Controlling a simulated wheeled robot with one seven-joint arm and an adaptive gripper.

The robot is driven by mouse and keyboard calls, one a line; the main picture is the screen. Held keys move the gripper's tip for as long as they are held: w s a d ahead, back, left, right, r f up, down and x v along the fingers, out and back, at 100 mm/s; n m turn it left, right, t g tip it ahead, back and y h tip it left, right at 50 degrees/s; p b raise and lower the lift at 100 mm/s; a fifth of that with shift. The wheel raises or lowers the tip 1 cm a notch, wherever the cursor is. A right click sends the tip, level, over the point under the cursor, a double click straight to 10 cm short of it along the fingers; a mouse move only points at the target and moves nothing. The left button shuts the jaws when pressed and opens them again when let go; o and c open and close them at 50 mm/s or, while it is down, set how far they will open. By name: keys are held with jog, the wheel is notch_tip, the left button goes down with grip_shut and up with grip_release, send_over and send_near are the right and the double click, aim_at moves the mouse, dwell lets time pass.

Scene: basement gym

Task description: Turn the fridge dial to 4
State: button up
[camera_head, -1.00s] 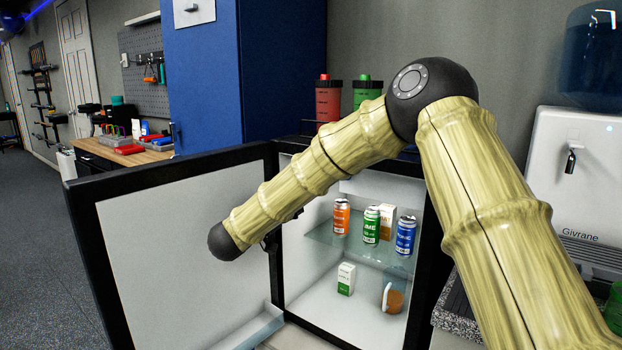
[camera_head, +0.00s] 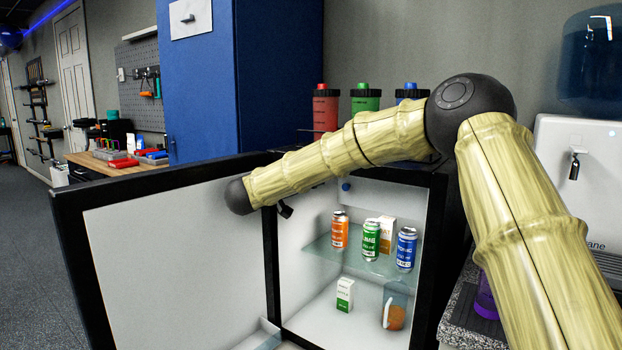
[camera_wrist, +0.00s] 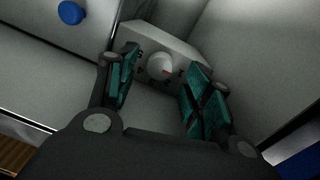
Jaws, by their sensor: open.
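The fridge (camera_head: 268,262) stands with its door (camera_head: 160,250) open to the left. My gripper (camera_wrist: 162,72) is open, with one teal-padded finger on each side of the dial. I cannot tell whether either finger touches it. In the head view my arm hides the dial and most of the gripper.
A blue round knob (camera_wrist: 70,12) is left of the dial housing; a blue knob also shows inside in the head view (camera_head: 346,187). A glass shelf (camera_head: 325,247) below holds an orange can (camera_head: 340,232), green can (camera_head: 371,242) and blue can (camera_head: 406,250). Bottles (camera_head: 326,108) stand on top.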

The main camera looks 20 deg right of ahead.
jog(key=shift+x, duration=1)
jog(key=c, duration=1.1)
jog(key=shift+o, duration=0.2)
jog(key=shift+m+p, duration=0.6)
jog(key=shift+m, duration=1)
jog(key=o, duration=1.1)
jog(key=shift+c, duration=0.2)
